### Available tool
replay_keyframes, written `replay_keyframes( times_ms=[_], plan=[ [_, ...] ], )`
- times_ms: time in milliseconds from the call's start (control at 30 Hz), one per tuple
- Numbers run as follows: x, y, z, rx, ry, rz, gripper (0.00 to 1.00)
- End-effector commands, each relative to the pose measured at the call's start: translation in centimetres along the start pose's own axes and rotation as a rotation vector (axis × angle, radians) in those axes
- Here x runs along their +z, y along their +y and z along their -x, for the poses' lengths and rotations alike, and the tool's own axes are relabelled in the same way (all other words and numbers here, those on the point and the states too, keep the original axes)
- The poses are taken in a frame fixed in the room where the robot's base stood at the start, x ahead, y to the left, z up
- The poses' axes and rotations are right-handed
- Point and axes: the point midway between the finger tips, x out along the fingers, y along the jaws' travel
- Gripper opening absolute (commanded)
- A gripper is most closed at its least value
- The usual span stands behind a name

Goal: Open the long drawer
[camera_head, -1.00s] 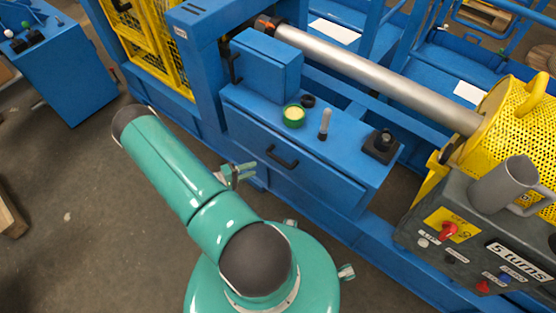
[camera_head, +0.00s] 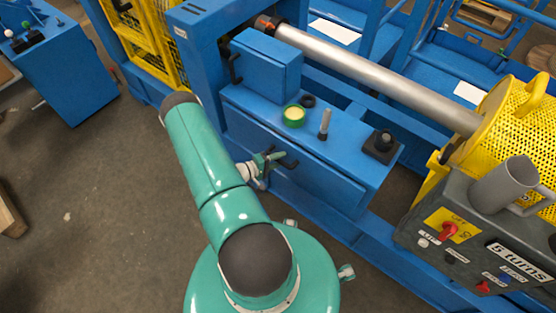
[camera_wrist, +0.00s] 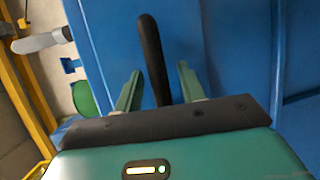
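The long drawer (camera_head: 325,184) is a wide blue front below the bench top, and it looks shut. Its black handle (camera_head: 291,164) is partly hidden by my gripper (camera_head: 268,161) in the head view. In the wrist view, the handle (camera_wrist: 153,58) stands as a dark bar between the two green fingers of my gripper (camera_wrist: 159,72). The fingers are open, with a gap on each side of the bar. The blue drawer face (camera_wrist: 235,50) lies behind them.
A smaller blue box (camera_head: 265,65) with a black side handle sits on the bench. A dark control box (camera_head: 465,240) is at right.

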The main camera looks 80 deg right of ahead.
Motion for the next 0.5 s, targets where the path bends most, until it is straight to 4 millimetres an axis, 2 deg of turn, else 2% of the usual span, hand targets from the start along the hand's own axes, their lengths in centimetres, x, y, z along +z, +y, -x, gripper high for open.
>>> replay_keyframes(
  times_ms=[67,267,500],
  plan=[
    [0.0,0.0,0.02,0.0,0.0,0.0,0.4],
    [0.0,0.01,0.03,0.0,0.0,0.0,0.0],
    [0.03,-0.03,0.2,0.0,0.001,0.001,0.0]
  ],
)
